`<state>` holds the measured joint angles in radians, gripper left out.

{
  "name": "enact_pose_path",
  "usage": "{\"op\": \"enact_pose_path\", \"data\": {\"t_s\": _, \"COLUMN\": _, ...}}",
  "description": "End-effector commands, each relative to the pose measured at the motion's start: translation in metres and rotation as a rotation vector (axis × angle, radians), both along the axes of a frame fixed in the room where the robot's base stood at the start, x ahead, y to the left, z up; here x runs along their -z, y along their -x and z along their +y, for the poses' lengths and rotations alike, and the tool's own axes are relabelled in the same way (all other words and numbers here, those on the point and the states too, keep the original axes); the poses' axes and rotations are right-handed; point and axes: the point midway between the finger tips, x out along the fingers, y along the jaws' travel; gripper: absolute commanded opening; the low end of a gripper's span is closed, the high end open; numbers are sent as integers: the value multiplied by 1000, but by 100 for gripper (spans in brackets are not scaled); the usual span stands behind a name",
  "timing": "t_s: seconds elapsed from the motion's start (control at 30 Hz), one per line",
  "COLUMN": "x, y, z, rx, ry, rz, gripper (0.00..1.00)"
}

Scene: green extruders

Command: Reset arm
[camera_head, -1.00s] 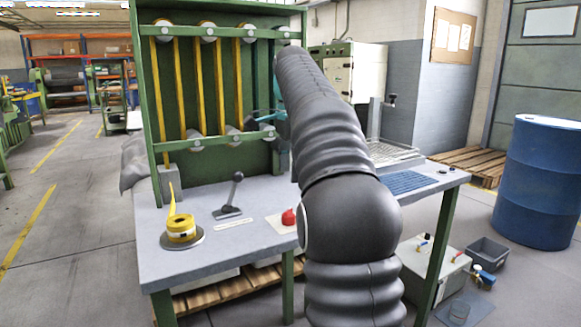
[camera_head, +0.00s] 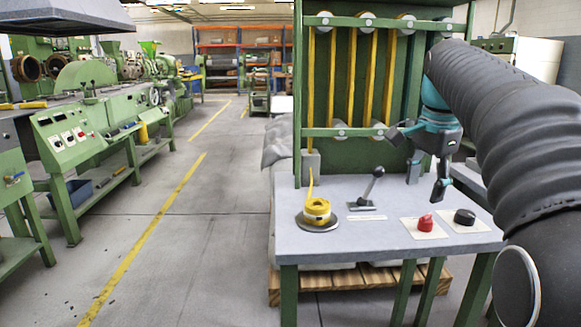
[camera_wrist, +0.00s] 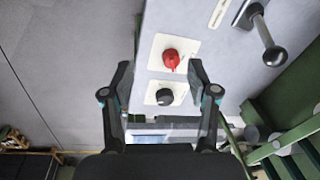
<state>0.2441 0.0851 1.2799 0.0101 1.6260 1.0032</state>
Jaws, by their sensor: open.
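My gripper (camera_head: 417,164) is open and empty. In the head view it hangs above the right part of the grey workbench (camera_head: 350,240), at the end of my arm. In the wrist view the two fingers of my gripper (camera_wrist: 160,80) stand apart. The red knob (camera_wrist: 171,59) and the black knob (camera_wrist: 165,97) show between and beyond them on white plates, apart from the fingers. In the head view the red knob (camera_head: 425,222) and black knob (camera_head: 464,217) sit on the bench below the gripper.
A green frame (camera_head: 300,90) with yellow strips rises at the bench's back. A yellow tape roll (camera_head: 317,210) and a black lever (camera_head: 368,188) stand on the bench. Green machines (camera_head: 85,140) line the left. The floor (camera_head: 190,240) between them is clear.

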Motion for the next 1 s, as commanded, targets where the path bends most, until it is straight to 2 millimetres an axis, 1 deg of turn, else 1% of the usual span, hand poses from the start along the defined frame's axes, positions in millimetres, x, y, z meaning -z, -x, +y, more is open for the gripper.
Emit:
{"op": "enact_pose_path", "data": {"t_s": 0.03, "x": 3, "y": 14, "z": 11, "rx": -65, "ry": 13, "rz": -16, "gripper": 59}}
{"op": "enact_pose_path", "data": {"t_s": 0.1, "x": 11, "y": 30, "z": 23, "rx": -160, "ry": 33, "rz": -40, "gripper": 59}}
{"op": "enact_pose_path", "data": {"t_s": 0.27, "x": 34, "y": 69, "z": 49, "rx": -378, "ry": 87, "rz": -94, "gripper": 59}}
{"op": "enact_pose_path", "data": {"t_s": 0.37, "x": 53, "y": 95, "z": 63, "rx": -512, "ry": 124, "rz": -126, "gripper": 59}}
{"op": "enact_pose_path", "data": {"t_s": 0.57, "x": 101, "y": 148, "z": 87, "rx": -777, "ry": 208, "rz": -189, "gripper": 59}}
{"op": "enact_pose_path", "data": {"t_s": 0.7, "x": 141, "y": 183, "z": 100, "rx": -954, "ry": 273, "rz": -231, "gripper": 59}}
{"op": "enact_pose_path", "data": {"t_s": 0.8, "x": 166, "y": 203, "z": 106, "rx": -1057, "ry": 314, "rz": -254, "gripper": 59}}
{"op": "enact_pose_path", "data": {"t_s": 0.9, "x": 186, "y": 217, "z": 110, "rx": -1133, "ry": 346, "rz": -270, "gripper": 59}}
{"op": "enact_pose_path", "data": {"t_s": 1.0, "x": 198, "y": 225, "z": 112, "rx": -1177, "ry": 365, "rz": -279, "gripper": 59}}
